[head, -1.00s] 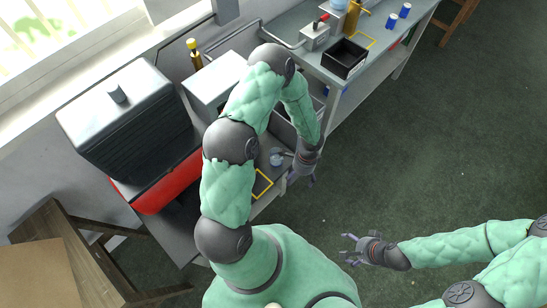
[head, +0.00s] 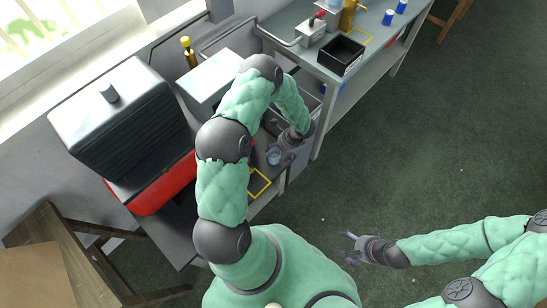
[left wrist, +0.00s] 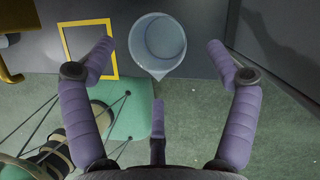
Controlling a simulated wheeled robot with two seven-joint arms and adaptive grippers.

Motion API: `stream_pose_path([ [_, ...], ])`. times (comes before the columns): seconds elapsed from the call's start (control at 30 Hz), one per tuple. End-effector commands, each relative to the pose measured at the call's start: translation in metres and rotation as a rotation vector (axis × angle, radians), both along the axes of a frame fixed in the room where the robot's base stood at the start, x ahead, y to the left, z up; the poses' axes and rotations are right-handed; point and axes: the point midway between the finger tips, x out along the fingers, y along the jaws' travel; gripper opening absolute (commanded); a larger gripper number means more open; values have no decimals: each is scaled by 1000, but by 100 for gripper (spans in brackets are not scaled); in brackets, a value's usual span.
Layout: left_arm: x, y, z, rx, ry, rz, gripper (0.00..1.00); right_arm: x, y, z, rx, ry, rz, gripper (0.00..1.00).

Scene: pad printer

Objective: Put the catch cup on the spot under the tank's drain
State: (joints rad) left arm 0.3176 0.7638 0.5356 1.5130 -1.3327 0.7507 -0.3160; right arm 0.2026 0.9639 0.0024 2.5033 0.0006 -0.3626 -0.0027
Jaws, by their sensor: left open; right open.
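The catch cup (head: 274,156) is a small clear cup on the low bench top. It stands upright near the bench edge in the left wrist view (left wrist: 158,42). My left gripper (head: 284,148) is open beside it; in the left wrist view its fingers (left wrist: 160,55) spread to both sides of the cup without visibly touching. A yellow square outline (head: 259,183) marks a spot beside the cup; it also shows in the left wrist view (left wrist: 65,45). A yellow fitting (left wrist: 8,66), perhaps the drain, is left of that outline. My right gripper (head: 362,248) is open and empty over the floor.
A red and black machine (head: 148,185) and a white box (head: 210,80) stand on the bench. A wooden table (head: 62,240) is at the left. The floor at the right is clear.

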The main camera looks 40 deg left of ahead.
Motion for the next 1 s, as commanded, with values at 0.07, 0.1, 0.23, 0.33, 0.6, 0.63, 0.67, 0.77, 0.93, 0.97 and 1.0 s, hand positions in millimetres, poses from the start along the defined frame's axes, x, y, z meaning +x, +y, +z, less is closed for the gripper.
stream_pose_path([
  [0.07,-3,5,-10,0,1,2,87,0,0,-6,0,0,0,84],
  [0.1,-4,8,-15,0,2,2,87,0,0,-9,0,0,0,84],
  [0.23,-7,16,-33,0,3,1,87,0,0,-16,0,0,0,84],
  [0.33,-7,20,-40,0,1,2,87,0,0,-18,0,0,0,84],
  [0.6,-7,20,-40,0,1,0,76,0,0,-17,0,0,0,84],
  [0.63,-7,20,-40,0,1,0,68,0,0,-17,0,0,0,84],
  [0.67,-7,20,-40,0,1,0,59,0,0,-17,0,0,0,84],
  [0.77,-7,20,-40,0,1,0,41,0,0,-17,0,0,0,84],
  [0.93,-8,20,-40,0,1,0,36,0,0,-17,0,0,0,84],
  [0.97,-8,20,-40,0,1,0,36,0,0,-17,0,0,0,84],
  [1.0,-8,20,-40,-1,2,1,36,0,0,-17,0,0,0,84],
])
